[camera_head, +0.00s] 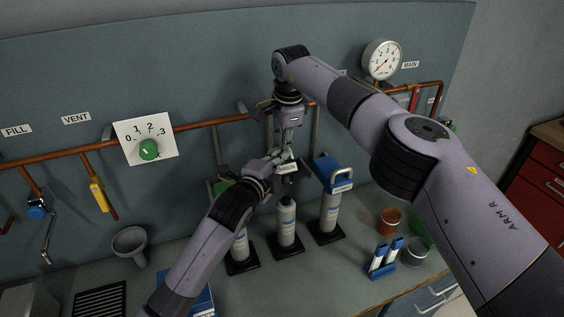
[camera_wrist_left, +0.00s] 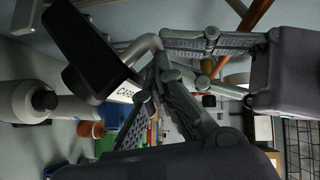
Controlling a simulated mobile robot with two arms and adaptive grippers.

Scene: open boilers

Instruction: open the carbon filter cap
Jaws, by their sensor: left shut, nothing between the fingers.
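The carbon filter cap, dark with a grey handle and a white label, hangs clear above the middle filter (camera_head: 287,225). It is large at upper left in the left wrist view (camera_wrist_left: 82,48). The middle filter's top is bare, with a small dark stub; a white body with a dark stub shows in the left wrist view (camera_wrist_left: 20,101). My right gripper (camera_head: 288,150) points down from above, its fingers at the cap's handle, and appears to hold the cap up. My left gripper (camera_head: 279,160) is shut and empty, close beside the cap and the right fingers. The fingers overlap, hiding the exact contact.
Capped filters stand left (camera_head: 239,246) and right (camera_head: 330,212), the right one with a blue cap (camera_head: 331,172). A blue rack (camera_head: 383,262), an orange cup (camera_head: 389,221) and a grey pot (camera_head: 412,252) stand to the right. A copper pipe (camera_head: 205,123) crosses the wall behind.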

